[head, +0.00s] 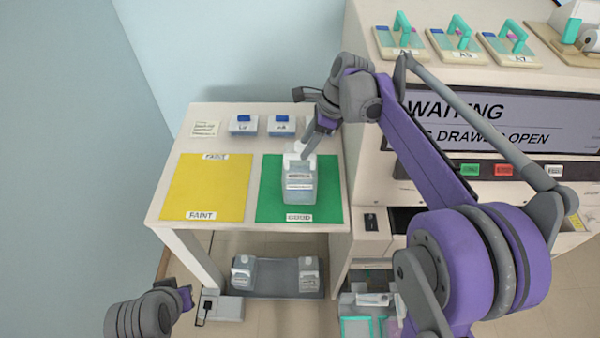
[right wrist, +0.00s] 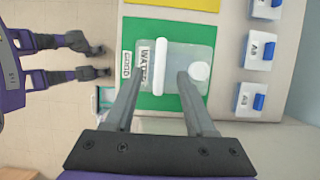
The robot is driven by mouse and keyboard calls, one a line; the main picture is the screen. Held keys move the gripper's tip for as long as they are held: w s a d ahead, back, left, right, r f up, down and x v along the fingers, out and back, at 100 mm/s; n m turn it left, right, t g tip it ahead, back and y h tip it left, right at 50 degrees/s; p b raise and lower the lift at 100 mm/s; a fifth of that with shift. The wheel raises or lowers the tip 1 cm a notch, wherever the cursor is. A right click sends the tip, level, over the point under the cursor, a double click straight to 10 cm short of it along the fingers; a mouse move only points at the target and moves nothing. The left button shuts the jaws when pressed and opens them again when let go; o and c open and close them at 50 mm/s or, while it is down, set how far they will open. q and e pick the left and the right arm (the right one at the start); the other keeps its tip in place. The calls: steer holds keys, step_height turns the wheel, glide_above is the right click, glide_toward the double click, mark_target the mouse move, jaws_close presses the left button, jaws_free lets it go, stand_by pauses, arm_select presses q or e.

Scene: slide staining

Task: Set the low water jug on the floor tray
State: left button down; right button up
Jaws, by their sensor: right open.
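The water jug (head: 299,185), a translucent grey container with a white cap and label, stands upright on the green mat (head: 330,205) marked GOOD. In the right wrist view the jug (right wrist: 185,50) shows a white handle bar and a WATER label. My right gripper (right wrist: 158,76) is open, with one finger on each side of the handle; contact cannot be told. In the head view the right gripper (head: 308,146) is at the jug's top. The floor tray (head: 275,279) is dark grey, below the table, with a smaller container at each end. My left gripper (head: 185,298) is low at left, its jaws unclear.
A yellow mat (head: 207,188) marked FAINT lies beside the green one. Blue-topped blocks (head: 243,125) stand at the table's back. A machine (head: 480,125) with a WAITING display is at right. The tray's middle is bare; the table overhangs near it. A socket box (head: 222,307) is left of it.

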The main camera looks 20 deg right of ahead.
glide_above(300, 167)
step_height(300, 167, down, 5)
steer(key=shift+s, duration=0.1)
jaws_close()
stand_by(1.5)
